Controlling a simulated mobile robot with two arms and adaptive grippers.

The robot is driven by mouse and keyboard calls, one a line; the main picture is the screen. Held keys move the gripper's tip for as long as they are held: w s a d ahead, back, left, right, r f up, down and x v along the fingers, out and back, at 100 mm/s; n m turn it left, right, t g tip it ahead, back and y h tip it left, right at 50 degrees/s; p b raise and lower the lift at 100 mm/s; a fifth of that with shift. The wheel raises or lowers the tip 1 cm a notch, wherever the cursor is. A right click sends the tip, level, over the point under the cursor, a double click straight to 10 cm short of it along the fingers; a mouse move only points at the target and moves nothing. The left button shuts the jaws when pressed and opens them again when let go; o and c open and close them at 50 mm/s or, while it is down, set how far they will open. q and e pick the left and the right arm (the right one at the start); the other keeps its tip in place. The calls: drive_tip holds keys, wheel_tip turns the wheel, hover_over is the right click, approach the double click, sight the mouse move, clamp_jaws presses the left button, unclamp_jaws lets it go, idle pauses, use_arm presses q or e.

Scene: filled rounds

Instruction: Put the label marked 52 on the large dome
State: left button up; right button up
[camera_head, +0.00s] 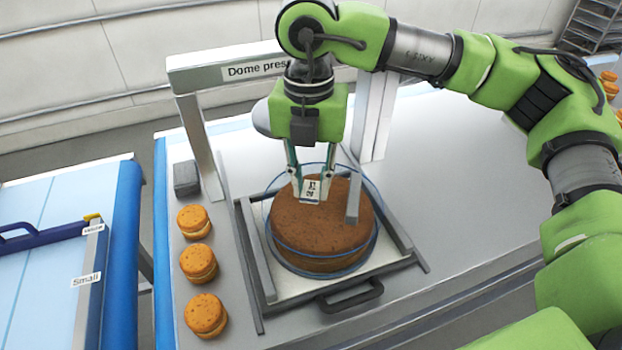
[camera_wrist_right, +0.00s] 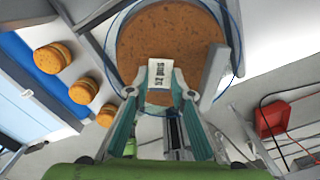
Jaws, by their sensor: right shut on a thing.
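My right gripper (camera_head: 312,187) comes down from above over the press and is shut on a small white label (camera_head: 311,191). The label also shows in the wrist view (camera_wrist_right: 160,74), held between the fingertips; its dark print is small and hard to read. Below it is the large clear dome (camera_head: 376,222) with thin blue edges, around a round brown cake (camera_head: 320,228). The label appears over the dome's top; I cannot tell whether it touches. The dome's blue edge also shows in the wrist view (camera_wrist_right: 239,45). My left gripper is not in view.
The frame marked "Dome press" (camera_head: 225,72) stands behind, with posts close to my gripper. A grey bar (camera_head: 353,200) stands at the cake's right. Several small orange-brown cakes (camera_head: 198,263) line the left. A tray marked "Small" (camera_head: 88,281) is farther left.

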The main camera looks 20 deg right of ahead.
drive_tip(key=shift+b, duration=0.3)
idle(0.7)
drive_tip(key=shift+f+b, duration=0.25)
drive_tip(key=shift+b, duration=0.1)
idle(0.3)
drive_tip(key=o, duration=0.8)
drive_tip(key=o, duration=0.4)
drive_tip(key=shift+o, duration=0.2)
drive_tip(key=shift+r, duration=0.15)
drive_tip(key=shift+r+p, duration=1.75)
drive_tip(key=shift+r, duration=1.65)
